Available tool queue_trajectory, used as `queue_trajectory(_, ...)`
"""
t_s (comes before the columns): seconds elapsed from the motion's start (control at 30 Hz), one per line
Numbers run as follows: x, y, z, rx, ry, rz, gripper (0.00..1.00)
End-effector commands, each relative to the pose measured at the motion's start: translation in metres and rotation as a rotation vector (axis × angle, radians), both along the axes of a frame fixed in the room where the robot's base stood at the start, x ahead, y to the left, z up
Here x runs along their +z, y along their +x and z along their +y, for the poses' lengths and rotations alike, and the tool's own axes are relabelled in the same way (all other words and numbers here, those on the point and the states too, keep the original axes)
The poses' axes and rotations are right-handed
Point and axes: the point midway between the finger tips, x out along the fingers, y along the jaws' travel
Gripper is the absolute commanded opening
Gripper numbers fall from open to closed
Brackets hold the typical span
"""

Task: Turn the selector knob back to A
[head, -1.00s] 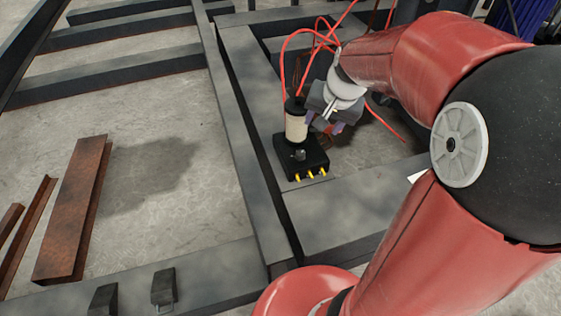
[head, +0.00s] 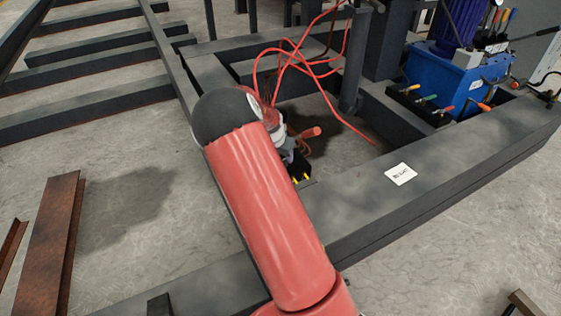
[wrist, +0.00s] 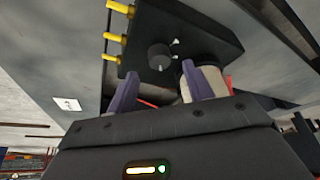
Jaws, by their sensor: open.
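The selector knob (wrist: 159,57) is a small dark round knob on the face of a black box (wrist: 202,38) in the wrist view. Pale marks sit beside it; I cannot read any letters or tell its setting. My gripper (wrist: 160,70) is open, its two purple fingers pointing toward the box, one on either side of the knob's line. The fingers look short of the knob, with nothing between them. In the head view my arm hides the knob and most of the black box (head: 300,169).
Yellow fittings (wrist: 116,33) line one edge of the box, and a pale cylinder (wrist: 208,82) stands beside the right finger. Red hoses (head: 290,62) loop above. Dark steel beams (head: 365,215) frame the spot. A blue hydraulic unit (head: 445,78) stands at right.

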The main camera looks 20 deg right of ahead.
Motion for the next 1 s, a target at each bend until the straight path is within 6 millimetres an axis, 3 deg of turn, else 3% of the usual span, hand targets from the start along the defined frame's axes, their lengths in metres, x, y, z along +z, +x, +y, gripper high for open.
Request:
queue_trajectory(0.23, -0.030, 0.008, -0.010, 0.001, 0.000, 0.002, 0.52)
queue_trajectory(0.6, -0.035, 0.009, -0.011, 0.002, 0.001, 0.001, 0.50)
queue_trajectory(0.93, -0.035, 0.009, -0.011, 0.001, 0.001, 0.001, 0.07)
queue_trajectory(1.0, -0.035, 0.009, -0.011, 0.002, 0.001, 0.001, 0.07)
